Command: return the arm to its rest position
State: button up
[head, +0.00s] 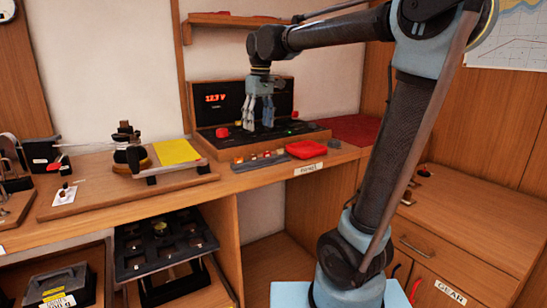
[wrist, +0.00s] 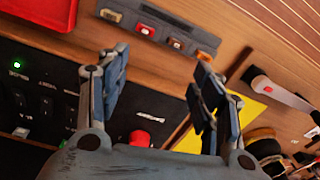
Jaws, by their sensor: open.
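My arm (head: 408,120) rises from the right and bends over to the left in the head view. My gripper (head: 259,112) hangs from it, pointing down over a black switch panel (head: 219,145) in a wooden case. In the wrist view my gripper (wrist: 160,90) shows its two fingers spread apart with nothing between them. A red knob (wrist: 140,138) on the panel shows between and below the fingers. I cannot tell the exact height of the fingertips above the panel.
A strip of small coloured parts (head: 260,161) and a red tray (head: 305,149) lie in front of the panel. A yellow sheet (head: 178,151) and a winch-like device (head: 128,150) stand left. A shelf (head: 225,20) hangs above. The right counter (head: 470,215) is mostly clear.

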jog(key=s+d+f+m+t, duration=0.1)
jog(key=s+d+f+m, duration=0.3)
jog(key=s+d+f, duration=0.6)
jog(key=s+d+f+m+t, duration=0.1)
jog(key=s+d+f+m, duration=0.3)
jog(key=s+d+f, duration=0.7)
jog(key=d+f, duration=0.3)
jog(key=f, duration=0.3)
jog(key=shift+f+h, duration=0.25)
jog(key=shift+h, duration=0.05)
jog(key=shift+s+d, duration=0.1)
jog(key=shift+w+f, duration=0.2)
jog(key=shift+w, duration=0.25)
